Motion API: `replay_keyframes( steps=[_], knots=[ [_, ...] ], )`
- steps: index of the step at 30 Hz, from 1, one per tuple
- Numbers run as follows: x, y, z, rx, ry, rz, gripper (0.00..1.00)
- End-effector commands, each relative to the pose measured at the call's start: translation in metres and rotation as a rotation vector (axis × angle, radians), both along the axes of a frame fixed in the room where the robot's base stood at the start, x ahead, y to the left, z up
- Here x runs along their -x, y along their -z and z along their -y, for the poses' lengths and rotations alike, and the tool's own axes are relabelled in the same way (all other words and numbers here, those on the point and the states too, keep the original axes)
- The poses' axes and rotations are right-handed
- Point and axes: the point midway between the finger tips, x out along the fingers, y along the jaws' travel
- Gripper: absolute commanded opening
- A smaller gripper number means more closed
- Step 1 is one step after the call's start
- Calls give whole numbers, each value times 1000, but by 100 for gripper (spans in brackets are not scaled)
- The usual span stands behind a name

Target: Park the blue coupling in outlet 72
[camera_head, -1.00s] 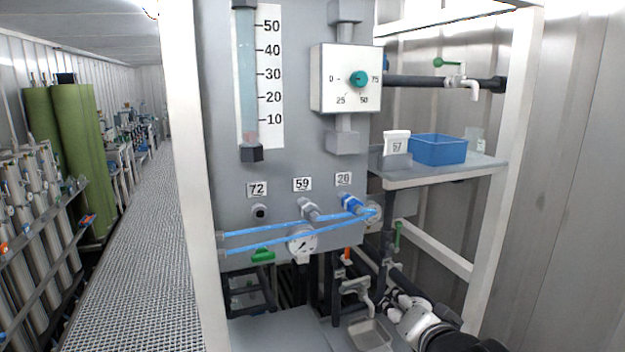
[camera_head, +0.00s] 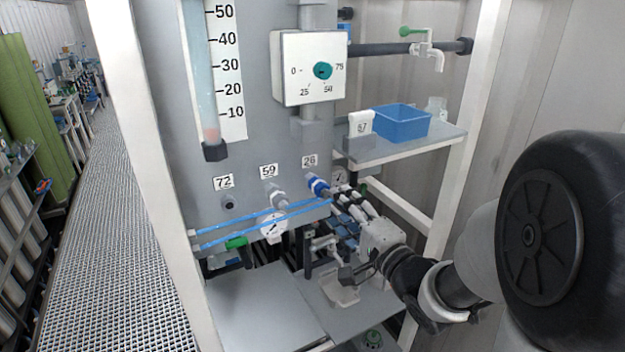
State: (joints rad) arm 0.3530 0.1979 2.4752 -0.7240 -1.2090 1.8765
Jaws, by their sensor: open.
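The blue coupling (camera_head: 317,186) sits in the outlet under the label 26, on the right of the grey panel, with a blue hose near it. Outlet 72 (camera_head: 228,201) is a dark round port on the left of the panel, with nothing plugged in it. A grey coupling (camera_head: 278,197) sits in outlet 59, between the two. My gripper (camera_head: 346,200) is open, just right of and slightly below the blue coupling. Its fingers point at the panel and look apart from the coupling, though the exact gap is hard to tell.
A shelf (camera_head: 408,151) with a blue bin (camera_head: 401,122) stands above right of my gripper. A white frame post (camera_head: 141,150) borders the panel's left side.

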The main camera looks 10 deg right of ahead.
Motion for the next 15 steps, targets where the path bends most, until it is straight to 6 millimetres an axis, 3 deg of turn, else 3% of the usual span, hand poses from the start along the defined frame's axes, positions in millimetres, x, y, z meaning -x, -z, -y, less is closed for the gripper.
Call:
replay_keyframes(
  steps=[8,15],
  knots=[
    [-13,0,-5,2,-1,1,51],
    [-45,0,-16,2,-2,1,51]
  ],
)
